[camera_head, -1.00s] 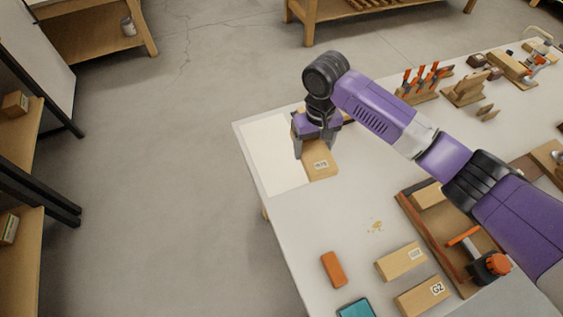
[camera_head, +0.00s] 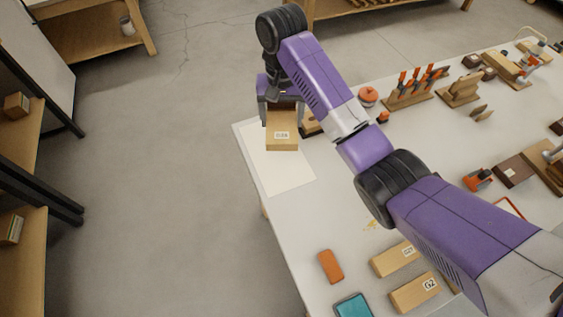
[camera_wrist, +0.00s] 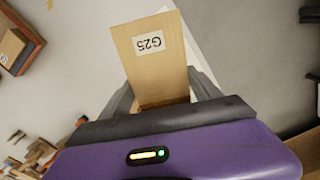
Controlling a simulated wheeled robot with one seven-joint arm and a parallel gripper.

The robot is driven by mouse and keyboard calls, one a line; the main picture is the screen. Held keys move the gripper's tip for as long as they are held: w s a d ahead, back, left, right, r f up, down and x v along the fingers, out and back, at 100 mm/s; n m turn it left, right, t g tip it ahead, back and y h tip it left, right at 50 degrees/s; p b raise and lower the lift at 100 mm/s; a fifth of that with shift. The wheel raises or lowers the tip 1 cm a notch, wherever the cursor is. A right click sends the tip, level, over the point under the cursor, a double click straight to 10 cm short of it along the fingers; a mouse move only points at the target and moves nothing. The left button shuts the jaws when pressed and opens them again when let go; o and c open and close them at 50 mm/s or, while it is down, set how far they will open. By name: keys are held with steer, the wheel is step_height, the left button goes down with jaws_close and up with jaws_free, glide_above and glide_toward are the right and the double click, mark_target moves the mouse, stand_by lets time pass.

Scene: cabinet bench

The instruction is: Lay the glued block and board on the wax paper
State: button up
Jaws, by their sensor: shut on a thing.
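My gripper (camera_head: 281,103) is shut on a light wooden block (camera_head: 282,139) with a white label. In the wrist view the block (camera_wrist: 158,75) stands out between the fingers, and its label reads G25. The board glued to it cannot be told apart clearly from the block. The wax paper (camera_head: 285,176) is a pale sheet at the table's far left corner. The block is over the paper's upper part in the head view. I cannot tell whether it touches the paper. A white edge of the paper (camera_wrist: 202,62) shows beside the block in the wrist view.
A dark-edged wooden piece (camera_head: 312,125) stands close right of the block. An orange block (camera_head: 331,266), a teal item (camera_head: 353,307) and labelled blocks (camera_head: 415,293) lie at the near edge. A rack with orange-handled tools (camera_head: 408,92) stands farther back. Open floor lies left.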

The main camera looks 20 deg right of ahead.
step_height(320, 180, down, 9)
steer(key=b, duration=0.8)
steer(key=p, duration=0.1)
glide_above(282, 165)
step_height(282, 165, down, 5)
steer(key=shift+f, duration=0.15)
steer(key=shift+w+f, duration=0.1)
steer(key=shift+f, duration=2.65)
steer(key=shift+f, duration=0.15)
steer(key=o, duration=1.6)
step_height(282, 165, up, 12)
steer(key=shift+a+r, duration=0.1)
steer(key=shift+r, duration=0.05)
